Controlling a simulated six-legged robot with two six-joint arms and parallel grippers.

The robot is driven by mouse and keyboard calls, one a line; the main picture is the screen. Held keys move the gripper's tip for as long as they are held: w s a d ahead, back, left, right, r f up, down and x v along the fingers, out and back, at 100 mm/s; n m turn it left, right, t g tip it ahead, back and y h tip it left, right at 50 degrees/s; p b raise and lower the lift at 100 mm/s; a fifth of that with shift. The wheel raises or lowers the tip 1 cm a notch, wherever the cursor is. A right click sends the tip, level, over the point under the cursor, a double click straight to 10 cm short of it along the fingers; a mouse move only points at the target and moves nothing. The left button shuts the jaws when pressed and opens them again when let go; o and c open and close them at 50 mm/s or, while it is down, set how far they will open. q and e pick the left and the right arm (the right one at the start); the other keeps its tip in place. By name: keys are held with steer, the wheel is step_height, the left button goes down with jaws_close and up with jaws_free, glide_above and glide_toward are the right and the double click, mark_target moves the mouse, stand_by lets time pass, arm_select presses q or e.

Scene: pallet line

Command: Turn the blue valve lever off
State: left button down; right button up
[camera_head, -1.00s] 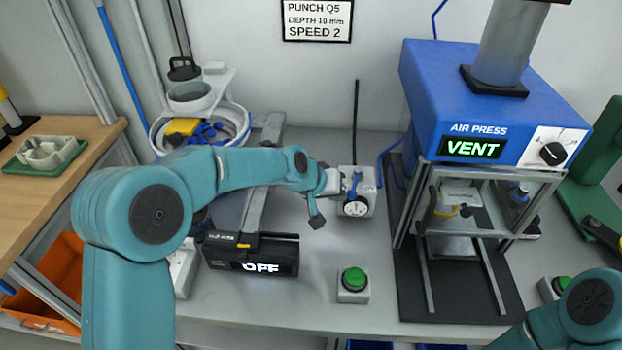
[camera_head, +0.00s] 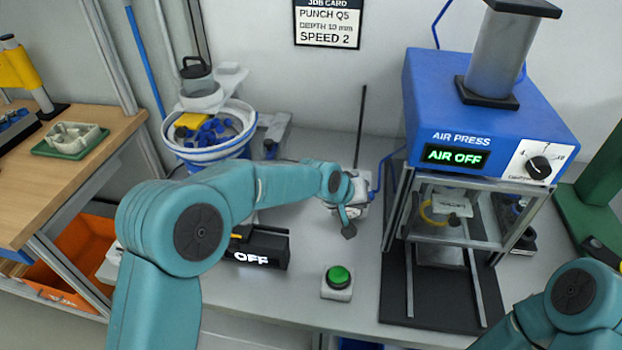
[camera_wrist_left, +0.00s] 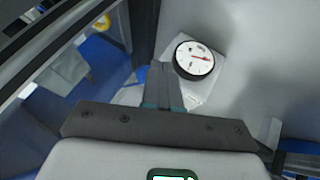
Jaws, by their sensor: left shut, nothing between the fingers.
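The white valve block (camera_head: 362,192) stands on the bench left of the air press, mostly hidden behind my left gripper in the head view. In the left wrist view its round gauge (camera_wrist_left: 194,60) with a red needle faces me. A small part of the blue lever (camera_wrist_left: 142,75) shows just left of my left fingertips; I cannot tell whether they touch. My left gripper (camera_wrist_left: 163,72) is shut and empty at the valve. The press (camera_head: 490,110) display (camera_head: 456,156) reads AIR OFF. My right gripper is out of view; only its arm shows at lower right.
A green button box (camera_head: 338,281) stands in front of the valve. A black unit reading OFF (camera_head: 262,250) lies to its left, below my left arm. A white-and-blue bowl (camera_head: 215,140) of blue parts stands behind. Bare bench lies around the button.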

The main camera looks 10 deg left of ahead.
arm_select(q)
steer(key=d, duration=0.1)
steer(key=w+d, duration=0.1)
steer(key=d, duration=0.1)
steer(key=shift+w+d+r+b, duration=0.15)
steer(key=shift+d+b, duration=0.1)
steer(key=shift+b, duration=0.15)
stand_by(0.4)
steer(key=shift+a, duration=0.1)
